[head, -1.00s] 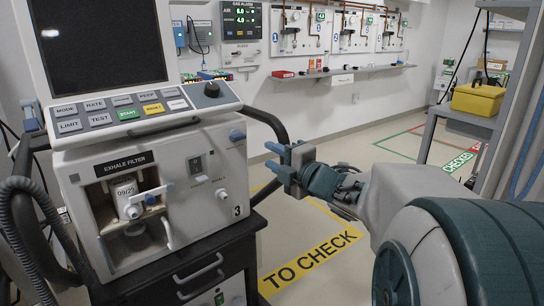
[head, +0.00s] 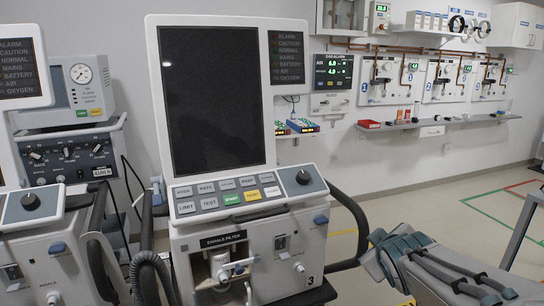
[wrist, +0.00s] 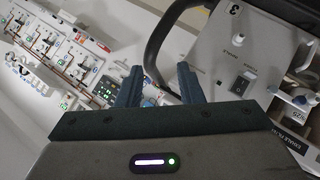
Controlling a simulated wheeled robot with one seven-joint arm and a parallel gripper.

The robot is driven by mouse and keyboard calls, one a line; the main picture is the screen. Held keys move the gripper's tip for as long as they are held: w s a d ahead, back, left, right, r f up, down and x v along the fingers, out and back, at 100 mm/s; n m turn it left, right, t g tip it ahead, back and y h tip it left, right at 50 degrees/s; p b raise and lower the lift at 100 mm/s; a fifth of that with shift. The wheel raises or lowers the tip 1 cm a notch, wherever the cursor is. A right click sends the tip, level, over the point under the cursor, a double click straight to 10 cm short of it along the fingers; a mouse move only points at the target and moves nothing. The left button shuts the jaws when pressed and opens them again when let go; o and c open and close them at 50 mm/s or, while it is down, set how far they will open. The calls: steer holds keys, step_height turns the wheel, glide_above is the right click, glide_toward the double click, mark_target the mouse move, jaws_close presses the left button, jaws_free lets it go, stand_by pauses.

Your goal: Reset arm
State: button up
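My gripper (wrist: 160,85) shows in the wrist view with its two blue fingers apart and nothing between them. The ventilator numbered 3 (head: 250,255) stands left of my arm, with a dark screen (head: 212,100) and a row of panel buttons. Its front also shows in the wrist view (wrist: 235,60), to the right of my fingers.
A second ventilator (head: 35,240) stands at the left, with a grey machine (head: 75,155) behind it. A wall shelf (head: 440,124) holds small items under gas panels. Open floor (head: 450,200) lies at the right.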

steer(key=s+a+r+m+g+y+p, duration=0.1)
steer(key=s+a+r+m+g+p, duration=0.1)
steer(key=s, duration=0.6)
steer(key=s+a+r+m+g+y+p, duration=0.1)
steer(key=s+a+r+m+g+p, duration=0.1)
steer(key=s+a+m+g+p, duration=0.2)
steer(key=s+a+g+p, duration=0.2)
steer(key=s+p, duration=0.2)
steer(key=p, duration=0.1)
steer(key=shift+s+a+r+m+y, duration=0.15)
steer(key=shift+s+r+m+y, duration=0.05)
steer(key=shift+m+y, duration=0.1)
